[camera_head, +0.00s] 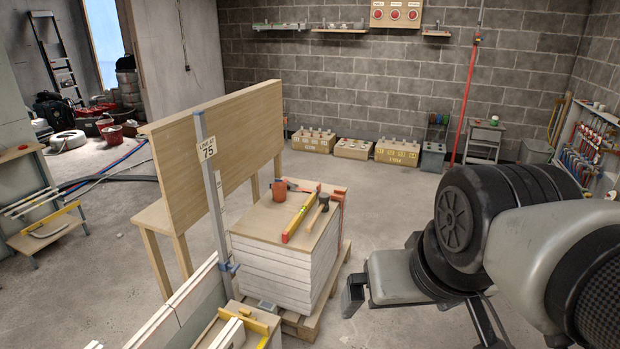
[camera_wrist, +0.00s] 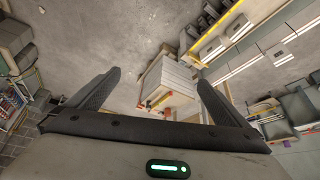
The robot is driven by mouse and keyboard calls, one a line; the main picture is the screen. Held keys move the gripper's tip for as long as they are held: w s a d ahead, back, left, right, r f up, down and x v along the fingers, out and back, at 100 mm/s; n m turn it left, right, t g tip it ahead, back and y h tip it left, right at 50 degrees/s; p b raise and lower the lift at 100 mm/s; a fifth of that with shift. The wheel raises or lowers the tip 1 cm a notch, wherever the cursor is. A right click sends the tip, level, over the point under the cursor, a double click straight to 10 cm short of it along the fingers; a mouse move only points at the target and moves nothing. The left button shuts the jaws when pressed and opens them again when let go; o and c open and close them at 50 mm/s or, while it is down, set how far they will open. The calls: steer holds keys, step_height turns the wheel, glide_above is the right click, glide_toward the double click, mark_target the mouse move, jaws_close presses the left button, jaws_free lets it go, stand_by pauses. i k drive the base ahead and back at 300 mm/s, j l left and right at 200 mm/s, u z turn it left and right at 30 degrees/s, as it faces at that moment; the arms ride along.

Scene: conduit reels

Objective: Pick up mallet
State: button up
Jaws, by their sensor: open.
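The mallet (camera_head: 323,200) has a dark head and a light wooden handle. In the head view it lies on the wooden top of a stack of white boards (camera_head: 246,226), near its right edge. My gripper (camera_head: 352,296) is right of the stack and lower in the picture, apart from the mallet. In the wrist view my gripper (camera_wrist: 158,82) is open and empty, with the stack (camera_wrist: 175,72) seen between the fingers from a distance. The mallet is too small to make out surely there.
A yellow level (camera_head: 301,216) lies just left of the mallet, with an orange-red cup (camera_head: 279,190) behind it. A red clamp (camera_head: 337,200) hangs at the stack's right edge. A wooden panel bench (camera_head: 220,145) stands left.

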mark_target(324, 196)
steer(key=u, duration=1.7)
steer(key=z, duration=1.6)
steer(key=i+l+u, duration=0.1)
steer(key=u, duration=0.35)
steer(key=i+l+u, duration=0.2)
steer(key=u, duration=0.25)
steer(key=i+l+u, duration=0.15)
steer(key=u, duration=0.3)
steer(key=i+l+u, duration=0.1)
steer(key=l+u, duration=0.15)
steer(key=l, duration=0.35)
steer(key=i+l+u, duration=0.2)
steer(key=l, duration=0.4)
steer(key=l+u, duration=0.2)
steer(key=l, duration=0.95)
